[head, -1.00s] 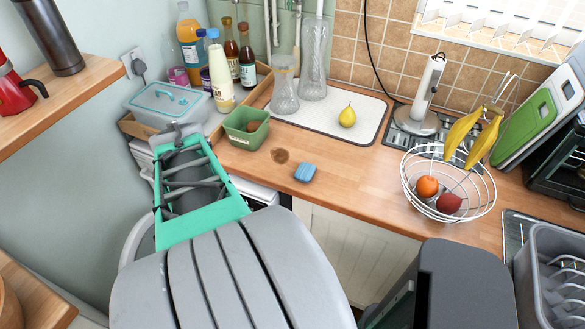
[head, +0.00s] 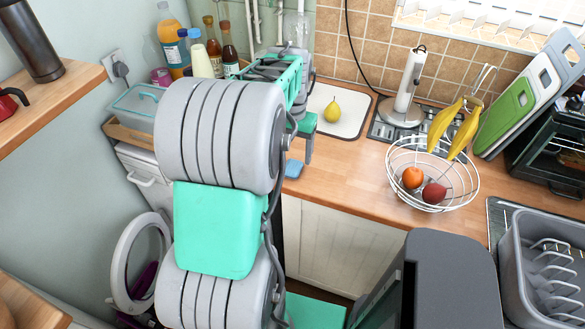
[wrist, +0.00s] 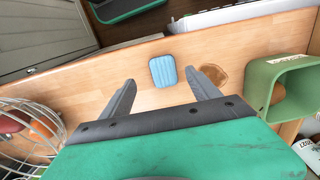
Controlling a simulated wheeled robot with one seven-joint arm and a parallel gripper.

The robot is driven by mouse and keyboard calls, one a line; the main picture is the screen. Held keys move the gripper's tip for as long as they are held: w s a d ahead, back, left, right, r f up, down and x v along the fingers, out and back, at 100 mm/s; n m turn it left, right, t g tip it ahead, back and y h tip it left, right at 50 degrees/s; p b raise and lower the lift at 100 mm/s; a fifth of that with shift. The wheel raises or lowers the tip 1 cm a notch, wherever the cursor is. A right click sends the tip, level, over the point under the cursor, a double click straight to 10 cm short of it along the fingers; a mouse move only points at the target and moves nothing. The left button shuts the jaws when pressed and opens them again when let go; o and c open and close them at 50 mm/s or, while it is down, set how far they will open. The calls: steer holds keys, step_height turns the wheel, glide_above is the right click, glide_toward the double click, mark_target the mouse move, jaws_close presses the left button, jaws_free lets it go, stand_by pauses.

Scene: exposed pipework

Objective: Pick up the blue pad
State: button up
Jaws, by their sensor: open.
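The blue pad (head: 294,169) lies flat on the wooden counter near its front edge, partly hidden by my arm in the head view. In the wrist view the whole blue pad (wrist: 163,71) shows, a small ribbed rounded rectangle. My gripper (wrist: 161,83) is open and empty, its two dark fingers on either side of the pad in the picture. The pad lies around the line between the fingertips and slightly beyond it. I cannot tell how high the fingers are above the counter. In the head view my arm hides most of the gripper.
A wire fruit basket (head: 432,174) stands on the counter to the right. A pear (head: 332,110) rests on a white mat (head: 350,98). The counter's front edge is close.

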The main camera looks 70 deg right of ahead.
mark_target(291, 168)
steer(key=f, duration=0.3)
steer(key=f+p, duration=0.1)
steer(key=f, duration=0.2)
steer(key=shift+w+d+f+p, duration=0.2)
steer(key=shift+p, duration=0.1)
steer(key=shift+c, duration=0.4)
